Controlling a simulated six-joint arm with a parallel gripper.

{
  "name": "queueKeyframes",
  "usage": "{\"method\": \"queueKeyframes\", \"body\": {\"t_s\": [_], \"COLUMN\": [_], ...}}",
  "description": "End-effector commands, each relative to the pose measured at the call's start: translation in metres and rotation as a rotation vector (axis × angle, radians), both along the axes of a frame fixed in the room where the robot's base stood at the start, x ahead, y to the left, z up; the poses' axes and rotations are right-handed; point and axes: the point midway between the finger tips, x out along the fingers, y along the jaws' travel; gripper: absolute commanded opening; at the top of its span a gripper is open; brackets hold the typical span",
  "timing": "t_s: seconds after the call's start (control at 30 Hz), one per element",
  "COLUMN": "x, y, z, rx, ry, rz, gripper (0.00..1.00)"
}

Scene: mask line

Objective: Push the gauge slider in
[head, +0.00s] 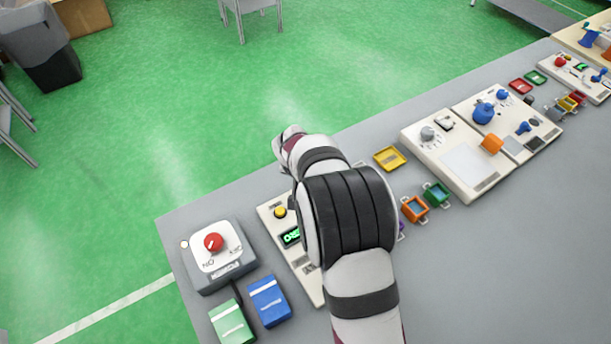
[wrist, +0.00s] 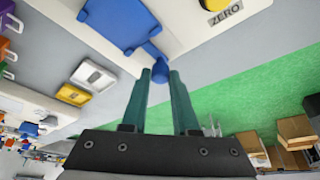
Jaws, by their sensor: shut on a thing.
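The gauge panel (head: 275,220) is cream, with a yellow button and a lit green display (head: 291,236) in the head view; my arm covers much of it. In the wrist view the yellow button (wrist: 215,4) is labelled ZERO. The blue gauge slider (wrist: 118,24) is a flat body with a thin stem that ends in a small blue knob (wrist: 160,71). My gripper (wrist: 160,76) has teal fingers, shut on this knob, with the tips beside the panel's edge. In the head view my arm hides the fingertips and the slider.
A grey box with a red dial (head: 213,242) stands left of the panel, with a green block (head: 232,322) and a blue block (head: 269,300) in front. A yellow tray (head: 390,158), small bins and another control panel (head: 462,155) lie to the right. The table's front right is clear.

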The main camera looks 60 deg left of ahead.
Motion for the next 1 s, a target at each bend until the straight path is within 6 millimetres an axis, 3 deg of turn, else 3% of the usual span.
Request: {"method": "queueKeyframes", "body": {"t_s": [0.17, 0.53, 0.9, 0.93, 1.0], "x": [0.000, 0.001, 0.000, 0.000, 0.000], "y": [-0.002, -0.070, -0.076, -0.076, -0.076], "z": [0.001, 0.001, 0.000, 0.000, 0.000], "rx": [0.001, 0.000, 0.001, 0.001, 0.001], "ry": [-0.001, -0.001, -0.001, -0.001, -0.001], "rz": [0.000, -0.003, 0.000, 0.000, 0.000], "gripper": [0.00, 0.00, 0.00, 0.33, 0.46]}}
